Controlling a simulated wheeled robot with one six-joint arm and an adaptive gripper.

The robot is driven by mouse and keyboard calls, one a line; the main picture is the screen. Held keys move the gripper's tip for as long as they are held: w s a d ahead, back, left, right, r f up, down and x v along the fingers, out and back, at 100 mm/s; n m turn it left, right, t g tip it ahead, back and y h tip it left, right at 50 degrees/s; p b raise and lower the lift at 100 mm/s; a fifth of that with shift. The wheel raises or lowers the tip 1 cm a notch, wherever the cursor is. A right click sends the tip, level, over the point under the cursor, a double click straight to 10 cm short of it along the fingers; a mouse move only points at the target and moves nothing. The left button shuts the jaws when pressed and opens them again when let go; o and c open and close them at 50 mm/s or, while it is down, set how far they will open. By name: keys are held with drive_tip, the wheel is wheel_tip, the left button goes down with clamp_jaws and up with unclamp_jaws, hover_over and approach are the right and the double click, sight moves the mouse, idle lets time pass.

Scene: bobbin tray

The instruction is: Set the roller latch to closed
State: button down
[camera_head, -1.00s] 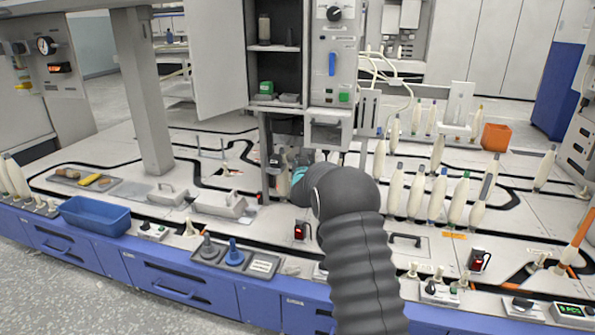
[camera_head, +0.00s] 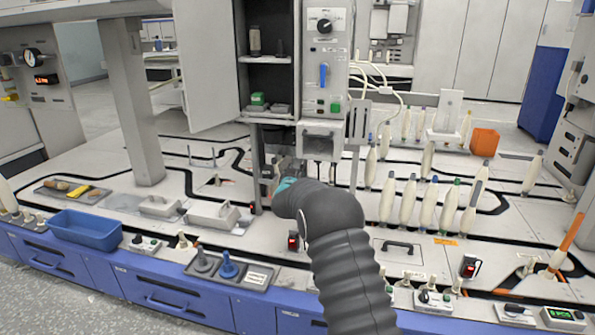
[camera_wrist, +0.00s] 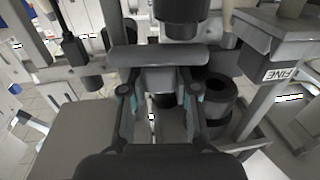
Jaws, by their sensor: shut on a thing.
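In the wrist view, a grey horizontal roller bar (camera_wrist: 165,57), which looks like the roller latch, lies across the space just beyond my fingertips. My gripper (camera_wrist: 160,92) has one finger on each side of a pale grey piece (camera_wrist: 160,78) below the bar, and is shut on it. I cannot tell whether this piece is part of the latch, or whether the latch is open or closed. In the head view, only the teal part of my gripper (camera_head: 287,184) shows, by the posts under the cabinet. My arm hides the fingertips and the latch there.
Dark cylinders (camera_wrist: 215,98) stand close to the right of my fingers. A grey box labelled FINE (camera_wrist: 275,45) is at the upper right. In the head view, several white bobbins (camera_head: 409,200) stand to the right, and a blue tray (camera_head: 87,230) lies to the left.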

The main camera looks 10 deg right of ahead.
drive_tip(key=c, duration=1.1)
unclamp_jaws()
drive_tip(key=shift+s, duration=0.1)
drive_tip(key=shift+v, duration=3.95)
